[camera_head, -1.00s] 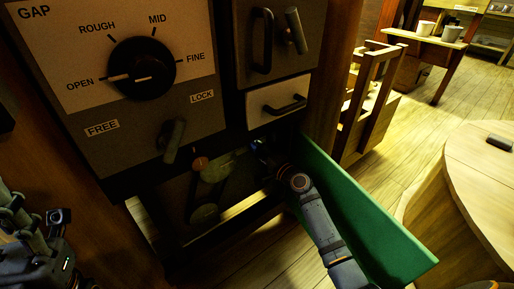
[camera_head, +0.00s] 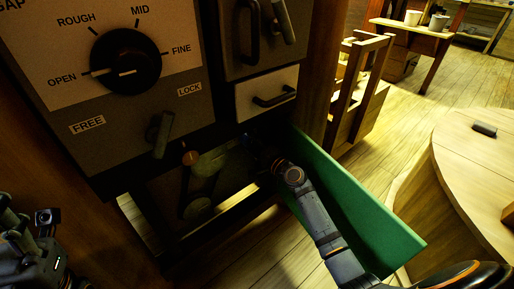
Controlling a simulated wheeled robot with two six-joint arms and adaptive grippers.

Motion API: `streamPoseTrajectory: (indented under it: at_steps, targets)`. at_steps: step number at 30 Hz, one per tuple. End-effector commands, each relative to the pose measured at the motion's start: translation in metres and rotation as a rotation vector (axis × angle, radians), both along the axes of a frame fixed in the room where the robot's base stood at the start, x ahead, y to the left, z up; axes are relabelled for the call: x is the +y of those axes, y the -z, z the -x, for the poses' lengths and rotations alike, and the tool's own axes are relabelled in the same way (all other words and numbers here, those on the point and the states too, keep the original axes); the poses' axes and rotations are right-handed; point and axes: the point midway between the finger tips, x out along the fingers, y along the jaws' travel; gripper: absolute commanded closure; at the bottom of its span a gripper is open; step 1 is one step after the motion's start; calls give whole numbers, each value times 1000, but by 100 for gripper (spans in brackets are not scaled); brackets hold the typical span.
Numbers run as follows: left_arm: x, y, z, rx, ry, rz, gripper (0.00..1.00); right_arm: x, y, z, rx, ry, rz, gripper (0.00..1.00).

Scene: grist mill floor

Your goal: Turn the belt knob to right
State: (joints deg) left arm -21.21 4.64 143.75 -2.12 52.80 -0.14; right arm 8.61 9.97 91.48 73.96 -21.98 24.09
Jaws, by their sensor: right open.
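A small orange knob (camera_head: 190,157), seemingly the belt knob, sits in a dark open compartment below the GAP panel. It is at the upper left of a belt and its round pulleys (camera_head: 205,165). My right gripper (camera_head: 254,148) is open inside the compartment, to the right of the knob and apart from it. It is dark there, and its fingertips are hard to make out. My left gripper (camera_head: 28,225) is partly in view at the lower left edge, away from the machine; its jaws are unclear.
A green door (camera_head: 355,205) stands open to the right of my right arm. Above are the gap dial (camera_head: 126,60), the FREE/LOCK lever (camera_head: 160,134) and a white drawer (camera_head: 266,92). A round wooden top (camera_head: 470,165) stands at right, with open floor between.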

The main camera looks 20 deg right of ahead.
Motion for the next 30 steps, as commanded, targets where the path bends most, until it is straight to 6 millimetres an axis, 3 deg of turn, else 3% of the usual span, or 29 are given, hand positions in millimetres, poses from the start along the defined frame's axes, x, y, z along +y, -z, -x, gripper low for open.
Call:
streamPoseTrajectory:
  at_steps: [9, 13, 18, 30]
  targets:
    - [0, -1, 1, -4, -1, 2, 60, -26, 2, 71, 4, -2, 7, 35]
    - [0, -1, 1, -5, -1, 3, 60, -33, 2, 92, 3, -2, 6, 35]
    - [0, -1, 1, -5, -1, 3, 60, -37, 0, 103, 1, -1, 1, 35]
    - [0, -1, 1, -6, -2, 3, 60, -37, 0, 104, 1, 0, 1, 35]
